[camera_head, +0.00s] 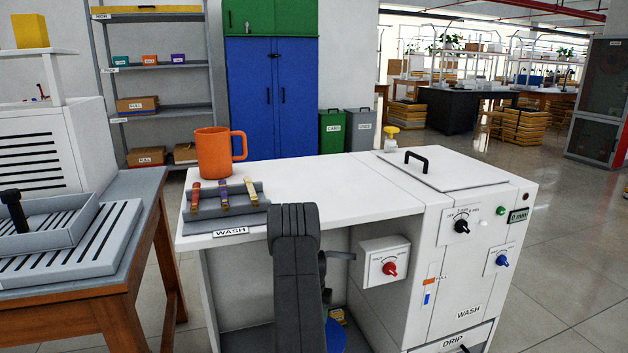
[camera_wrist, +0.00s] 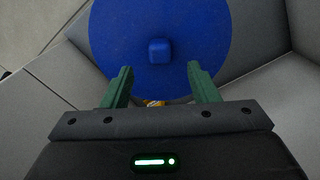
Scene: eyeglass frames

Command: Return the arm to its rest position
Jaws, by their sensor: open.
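My gripper (camera_wrist: 158,88) shows in the wrist view with its two green fingers spread apart and nothing between them. A round blue disc with a small raised knob (camera_wrist: 160,50) lies beyond the fingertips, apart from them as far as I can tell. In the head view my dark grey arm (camera_head: 296,270) stands in front of the white wash bench and hides part of its lower opening. The gripper itself is hidden behind the arm there. A sliver of the blue disc (camera_head: 335,335) shows low beside the arm.
The white wash bench (camera_head: 330,180) carries an orange mug (camera_head: 214,153) and a grey rack (camera_head: 212,207) with several coloured clips. A red-knobbed box (camera_head: 384,262) sits right of my arm. A wooden table (camera_head: 120,285) stands at left. Open floor lies at right.

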